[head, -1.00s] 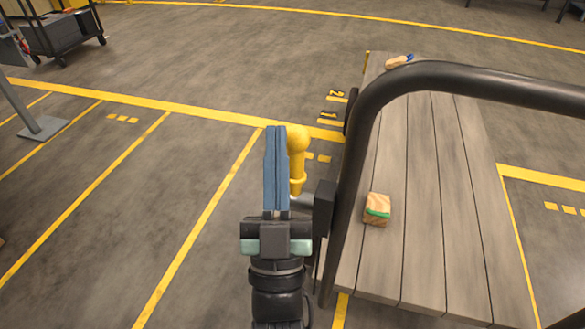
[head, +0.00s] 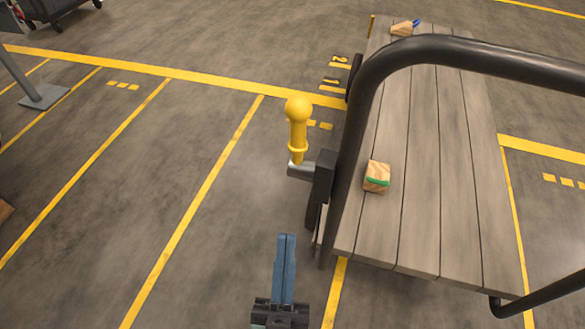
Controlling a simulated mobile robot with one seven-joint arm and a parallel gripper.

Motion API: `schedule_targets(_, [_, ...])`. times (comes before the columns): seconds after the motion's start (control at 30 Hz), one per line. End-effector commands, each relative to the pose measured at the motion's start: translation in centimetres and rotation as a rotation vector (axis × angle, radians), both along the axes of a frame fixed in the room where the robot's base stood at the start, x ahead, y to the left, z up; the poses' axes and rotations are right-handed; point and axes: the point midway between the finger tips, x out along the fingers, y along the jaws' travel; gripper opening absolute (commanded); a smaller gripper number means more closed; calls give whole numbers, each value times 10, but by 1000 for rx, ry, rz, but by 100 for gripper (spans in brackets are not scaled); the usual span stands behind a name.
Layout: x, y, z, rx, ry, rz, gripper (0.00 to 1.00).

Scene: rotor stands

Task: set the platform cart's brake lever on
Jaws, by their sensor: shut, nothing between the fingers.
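The platform cart (head: 425,200) has a grey plank deck and a black tube handle (head: 370,95) at its near end. Its brake lever (head: 298,125) is yellow with a round knob and stands up from a grey pivot arm on a black block (head: 325,176) at the cart's left side. My gripper (head: 287,238) is shut and empty, its blue fingers together. It appears below the lever in the head view, clear of it and left of the deck's near corner.
A wooden block with a green band (head: 377,177) lies on the deck, and another with blue (head: 403,28) lies at its far end. A grey post base (head: 44,97) and a dark trolley (head: 50,10) stand at the far left. The marked floor left of the lever is clear.

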Motion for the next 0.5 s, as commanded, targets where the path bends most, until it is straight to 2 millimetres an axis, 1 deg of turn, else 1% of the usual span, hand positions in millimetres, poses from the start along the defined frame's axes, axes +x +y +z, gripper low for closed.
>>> schedule_targets(0.17, [13, -2, 15, 0, -6, -1, 0])
schedule_targets(0.5, [63, -8, 66, 0, -7, -1, 0])
